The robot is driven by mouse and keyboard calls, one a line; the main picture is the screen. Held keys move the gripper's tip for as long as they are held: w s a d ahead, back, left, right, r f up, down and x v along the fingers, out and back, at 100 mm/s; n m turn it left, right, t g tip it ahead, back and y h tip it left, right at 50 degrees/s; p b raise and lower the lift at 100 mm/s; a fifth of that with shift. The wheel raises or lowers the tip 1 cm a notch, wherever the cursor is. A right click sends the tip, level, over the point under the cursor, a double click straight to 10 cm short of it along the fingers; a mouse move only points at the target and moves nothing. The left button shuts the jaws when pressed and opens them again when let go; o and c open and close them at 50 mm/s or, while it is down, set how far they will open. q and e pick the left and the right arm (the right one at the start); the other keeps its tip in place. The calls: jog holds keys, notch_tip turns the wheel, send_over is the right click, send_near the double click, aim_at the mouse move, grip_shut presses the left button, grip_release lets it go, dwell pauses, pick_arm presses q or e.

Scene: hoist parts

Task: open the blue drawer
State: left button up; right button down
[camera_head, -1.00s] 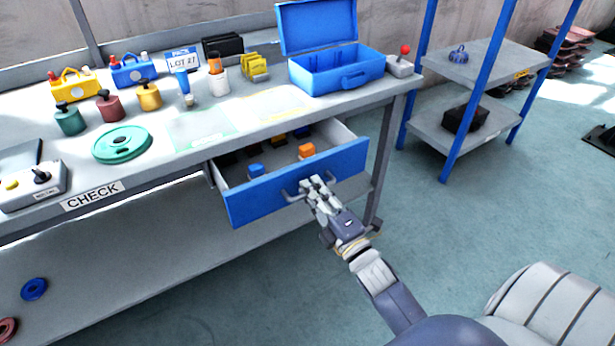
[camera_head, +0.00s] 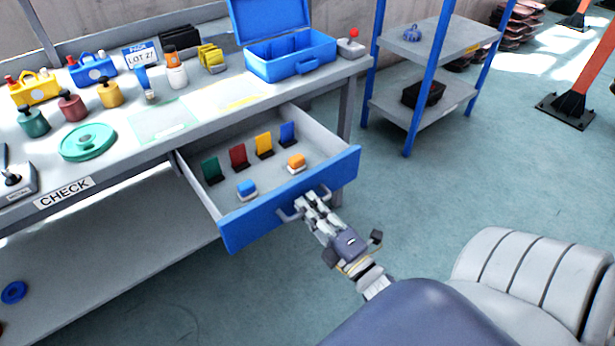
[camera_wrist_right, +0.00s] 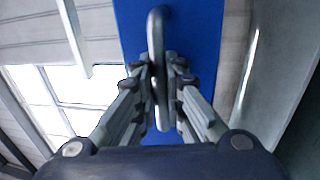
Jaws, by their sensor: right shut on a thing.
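The blue drawer (camera_head: 262,219) under the workbench is pulled well out. Its grey interior shows several upright coloured plates and a blue block (camera_head: 247,190) and an orange block (camera_head: 296,163). My right gripper (camera_head: 312,200) is at the drawer's grey handle (camera_head: 290,214). In the right wrist view the fingers (camera_wrist_right: 160,85) are shut on the handle bar (camera_wrist_right: 157,40), one on each side, with the blue drawer front (camera_wrist_right: 198,40) behind. My left gripper is not in view.
The workbench top (camera_head: 120,150) holds a green disc (camera_head: 88,142), several pots and an open blue toolbox (camera_head: 290,62). A blue-posted shelf (camera_head: 425,105) stands to the right. The floor in front of the drawer is clear except for my arm.

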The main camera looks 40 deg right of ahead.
jog(key=c, duration=1.9)
grip_release()
jog(key=s, duration=0.4)
jog(key=s+f, duration=0.1)
jog(key=s, duration=0.3)
jog(key=s+f, duration=0.1)
jog(key=s, duration=0.3)
jog(key=shift+f, duration=0.15)
jog(key=shift+w, duration=0.1)
